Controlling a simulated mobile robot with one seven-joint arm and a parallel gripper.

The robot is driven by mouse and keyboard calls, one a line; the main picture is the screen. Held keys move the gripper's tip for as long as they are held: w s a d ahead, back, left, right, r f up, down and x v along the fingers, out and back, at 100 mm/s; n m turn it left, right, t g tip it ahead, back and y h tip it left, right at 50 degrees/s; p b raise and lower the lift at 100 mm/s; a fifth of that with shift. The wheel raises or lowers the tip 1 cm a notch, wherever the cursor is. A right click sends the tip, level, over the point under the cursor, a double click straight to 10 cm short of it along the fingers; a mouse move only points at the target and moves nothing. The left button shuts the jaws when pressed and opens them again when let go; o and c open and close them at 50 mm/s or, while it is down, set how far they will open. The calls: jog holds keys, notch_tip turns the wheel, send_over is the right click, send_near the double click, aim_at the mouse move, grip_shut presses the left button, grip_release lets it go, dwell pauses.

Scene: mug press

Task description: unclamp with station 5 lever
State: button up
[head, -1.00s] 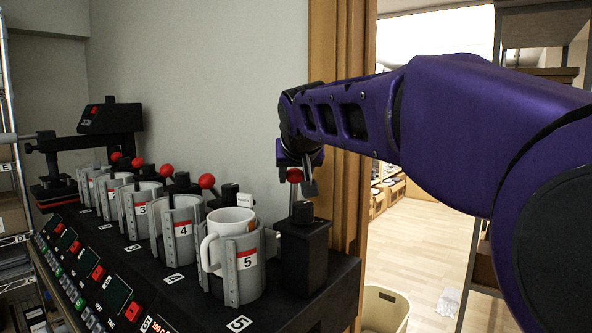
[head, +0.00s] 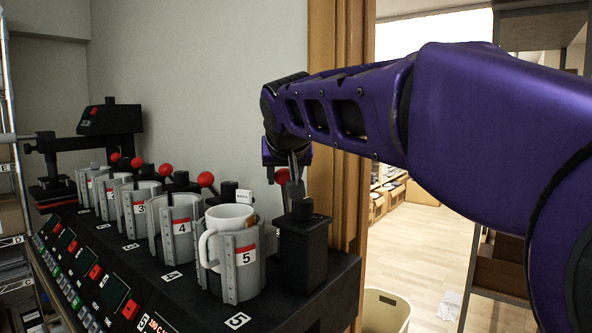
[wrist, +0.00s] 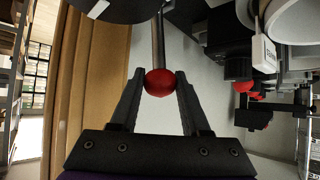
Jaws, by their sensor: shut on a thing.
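The station 5 lever has a red ball knob (wrist: 159,83) on a metal rod (wrist: 158,40). My gripper (wrist: 159,88) is shut on the knob, with one finger on each side of it in the wrist view. In the head view my gripper (head: 288,180) hangs over the black lever post (head: 303,250), and the red knob (head: 282,176) is partly hidden by the fingers. A white mug (head: 230,217) stands upright in the grey station 5 clamp (head: 246,265), left of the post.
Stations 4 (head: 181,228) and 3 (head: 140,210) and others run to the left, each with a grey clamp and a red-knobbed lever. A wooden door frame (head: 340,150) stands close behind my gripper. A cream bin (head: 385,310) is on the floor at the right.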

jog(key=shift+s+a+f, duration=0.15)
jog(key=shift+s+a, duration=0.3)
jog(key=shift+s, duration=0.05)
jog(key=shift+b, duration=0.3)
jog(key=shift+s+a+f+b, duration=0.2)
jog(key=shift+s+a+b, duration=0.45)
jog(key=shift+s, duration=0.2)
jog(key=o, duration=0.9)
jog(key=shift+d, duration=0.1)
jog(key=shift+r, duration=0.1)
